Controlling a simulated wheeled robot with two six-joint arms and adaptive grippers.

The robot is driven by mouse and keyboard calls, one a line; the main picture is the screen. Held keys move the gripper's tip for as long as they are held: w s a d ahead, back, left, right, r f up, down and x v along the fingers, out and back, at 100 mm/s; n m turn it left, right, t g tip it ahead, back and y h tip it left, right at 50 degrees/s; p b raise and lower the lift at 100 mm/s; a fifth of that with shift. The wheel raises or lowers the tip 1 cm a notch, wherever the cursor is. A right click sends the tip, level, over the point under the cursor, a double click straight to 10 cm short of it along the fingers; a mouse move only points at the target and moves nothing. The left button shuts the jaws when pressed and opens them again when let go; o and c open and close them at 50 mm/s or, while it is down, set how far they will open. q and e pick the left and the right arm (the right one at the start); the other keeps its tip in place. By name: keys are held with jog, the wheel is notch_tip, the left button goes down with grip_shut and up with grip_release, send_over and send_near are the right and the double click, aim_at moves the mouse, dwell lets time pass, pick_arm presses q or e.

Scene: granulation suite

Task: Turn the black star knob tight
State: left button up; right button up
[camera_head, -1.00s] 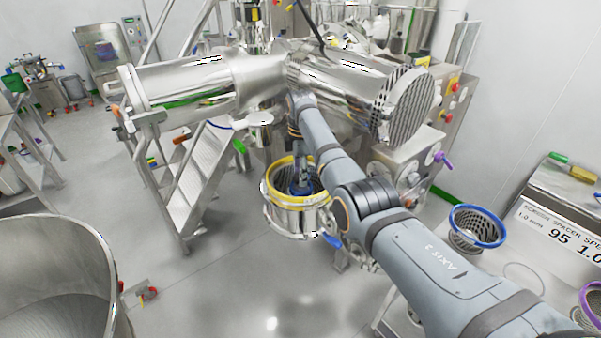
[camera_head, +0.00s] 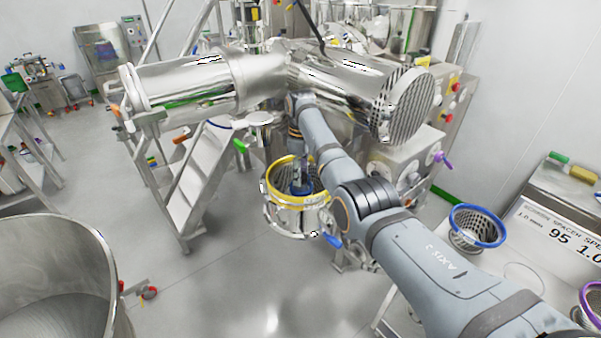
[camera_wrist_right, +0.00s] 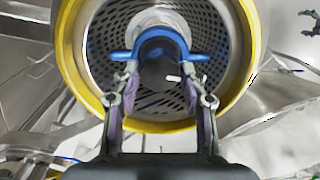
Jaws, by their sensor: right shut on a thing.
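The black star knob (camera_wrist_right: 158,68) shows as a dark rounded piece with a small white mark, in front of a blue hub with short side arms, in the right wrist view. Its star outline is hard to make out. It sits inside a perforated metal screen (camera_wrist_right: 115,35) with a yellow rim (camera_wrist_right: 248,60). In the head view the yellow-rimmed housing (camera_head: 290,222) stands below the steel machine. My right gripper (camera_wrist_right: 160,80) reaches into the opening, its fingers on either side of the knob and shut on it. In the head view my arm partly hides it. My left gripper is out of view.
A blue-rimmed screen basket (camera_head: 477,228) and a purple-rimmed one (camera_head: 592,300) stand on the bench at right. A steel ladder (camera_head: 203,175) stands left of the housing. A large steel bowl (camera_head: 60,275) fills the lower left. The floor between is mostly clear.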

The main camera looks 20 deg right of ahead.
jog(key=m, duration=0.7)
jog(key=shift+r, duration=0.15)
jog(key=m, duration=0.4)
jog(key=shift+w, duration=0.1)
jog(key=m, duration=0.3)
jog(key=shift+m, duration=0.3)
jog(key=m, duration=0.3)
jog(key=shift+m, duration=0.3)
jog(key=m, duration=0.3)
jog(key=shift+m, duration=0.4)
jog(key=m, duration=0.6)
jog(key=shift+m, duration=0.3)
jog(key=o, duration=1.1)
jog(key=shift+o, duration=0.2)
